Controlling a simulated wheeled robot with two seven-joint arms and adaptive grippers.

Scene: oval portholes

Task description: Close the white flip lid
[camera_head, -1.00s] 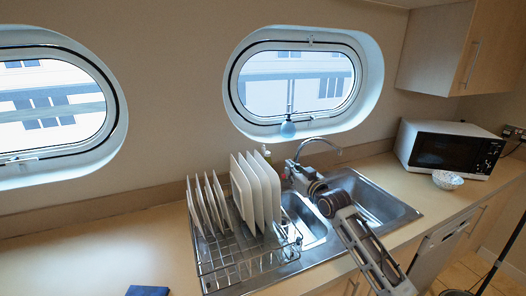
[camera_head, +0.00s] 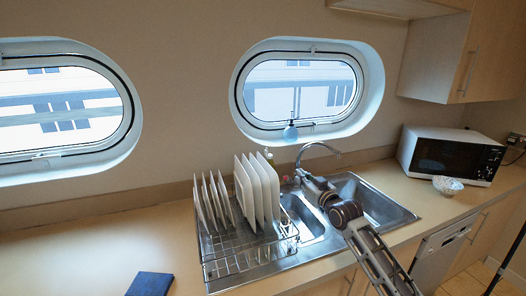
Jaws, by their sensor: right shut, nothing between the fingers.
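A small bottle (camera_head: 270,159) with a greenish-yellow body and a pale top stands at the back of the sink, mostly hidden behind the white plates. Its top is too small to tell whether a flip lid is open or shut. My right gripper (camera_head: 300,174) reaches in from the lower right over the sink. It is shut and empty, just in front of the tap and to the right of the bottle, apart from it. My left gripper is not in view.
A wire dish rack (camera_head: 240,258) with several white plates (camera_head: 258,188) stands left of the steel sink (camera_head: 390,215). The curved tap (camera_head: 320,146) rises behind my gripper. A blue pump bottle (camera_head: 290,132) stands on the porthole sill. A dark blue cloth (camera_head: 150,284), bowl (camera_head: 447,185) and microwave (camera_head: 450,155) are on the counter.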

